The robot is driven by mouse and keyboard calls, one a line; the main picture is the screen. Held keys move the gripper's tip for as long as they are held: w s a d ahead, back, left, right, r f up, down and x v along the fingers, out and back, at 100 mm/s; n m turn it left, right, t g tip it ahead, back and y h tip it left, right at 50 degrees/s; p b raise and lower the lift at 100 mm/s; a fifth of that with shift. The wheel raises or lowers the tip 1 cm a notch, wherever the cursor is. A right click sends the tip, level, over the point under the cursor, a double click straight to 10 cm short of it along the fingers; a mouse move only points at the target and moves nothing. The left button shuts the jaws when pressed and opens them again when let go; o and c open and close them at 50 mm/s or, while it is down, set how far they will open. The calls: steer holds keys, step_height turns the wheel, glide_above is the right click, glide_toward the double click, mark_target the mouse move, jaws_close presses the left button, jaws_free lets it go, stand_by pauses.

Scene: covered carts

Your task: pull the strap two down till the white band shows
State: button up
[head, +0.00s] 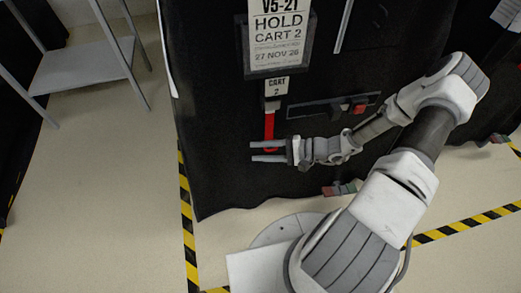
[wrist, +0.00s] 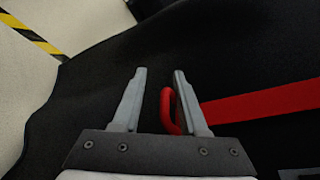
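In the wrist view the strap (wrist: 262,103) comes in from the right and ends in a red loop (wrist: 166,108). The loop shows between the open fingers of my gripper (wrist: 158,75), close to the right finger. That finger hides part of the loop; I cannot tell whether it passes through it.
A large "HOLD CART 2" sign (head: 280,32) hangs above the label. A dark bar with a red block (head: 358,109) is right of the strap. Yellow-black floor tape (head: 187,220) runs along the left of the covered cart. A grey metal shelf (head: 82,66) stands at far left; the floor between is clear.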

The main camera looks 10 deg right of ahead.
steer(key=p+v, duration=0.3)
steer(key=v, duration=1.4)
steer(key=shift+d+p, duration=0.15)
steer(key=shift+p, duration=0.15)
steer(key=shift+s+r, duration=0.15)
